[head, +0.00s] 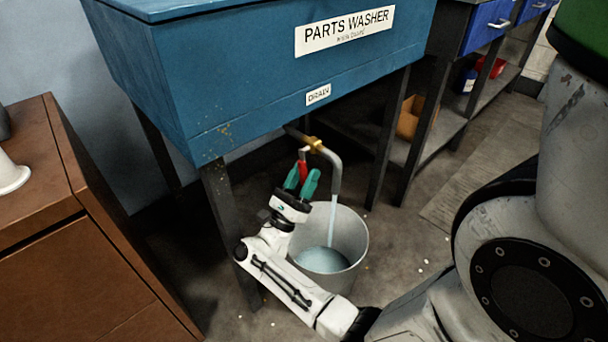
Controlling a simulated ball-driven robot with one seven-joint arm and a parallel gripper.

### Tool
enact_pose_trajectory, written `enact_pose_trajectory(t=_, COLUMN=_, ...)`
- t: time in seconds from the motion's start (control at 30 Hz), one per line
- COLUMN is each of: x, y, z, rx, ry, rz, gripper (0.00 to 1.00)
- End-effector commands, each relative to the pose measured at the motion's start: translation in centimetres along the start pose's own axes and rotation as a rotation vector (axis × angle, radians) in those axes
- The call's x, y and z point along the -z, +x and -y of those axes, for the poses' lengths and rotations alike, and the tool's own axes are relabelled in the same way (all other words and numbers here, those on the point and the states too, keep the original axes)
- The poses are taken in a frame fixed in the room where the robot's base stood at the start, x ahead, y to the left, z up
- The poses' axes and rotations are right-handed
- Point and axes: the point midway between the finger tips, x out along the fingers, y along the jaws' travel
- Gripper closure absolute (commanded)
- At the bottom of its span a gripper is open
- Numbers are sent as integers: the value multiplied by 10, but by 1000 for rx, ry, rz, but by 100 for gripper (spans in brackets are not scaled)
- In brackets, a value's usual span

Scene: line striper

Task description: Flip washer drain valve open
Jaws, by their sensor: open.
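The blue parts washer (240,115) stands on dark legs, with a "DRAIN" label on its lower front. Under it, a brass drain valve (315,143) sits on a pipe with a grey spout (336,175) bending down. The valve's red lever (303,167) hangs downward. My gripper (302,179) has green fingers, open, one on each side of the lever's lower part in this view. I cannot tell whether they touch it. A pale stream (332,215) runs from the spout into a grey bucket (357,245), which holds light blue liquid (322,260).
A brown wooden cabinet (85,250) stands at the left. One washer leg (228,225) is close left of my gripper. A workbench with blue drawers (488,25) and a lower shelf is at the upper right. Small pale bits lie on the floor.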

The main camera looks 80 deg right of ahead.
Motion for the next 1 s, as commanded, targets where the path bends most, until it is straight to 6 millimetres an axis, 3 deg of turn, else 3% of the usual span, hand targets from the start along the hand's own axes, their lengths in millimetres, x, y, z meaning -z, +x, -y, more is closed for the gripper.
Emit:
enact_pose_trajectory(t=0.27, x=0, y=1, z=0, rx=-1, ry=0, rz=0, gripper=54)
enact_pose_trajectory(t=0.73, x=0, y=1, z=0, rx=0, ry=0, rz=0, gripper=99)
enact_pose_trajectory(t=1.0, x=0, y=1, z=0, rx=0, ry=0, rz=0, gripper=100)
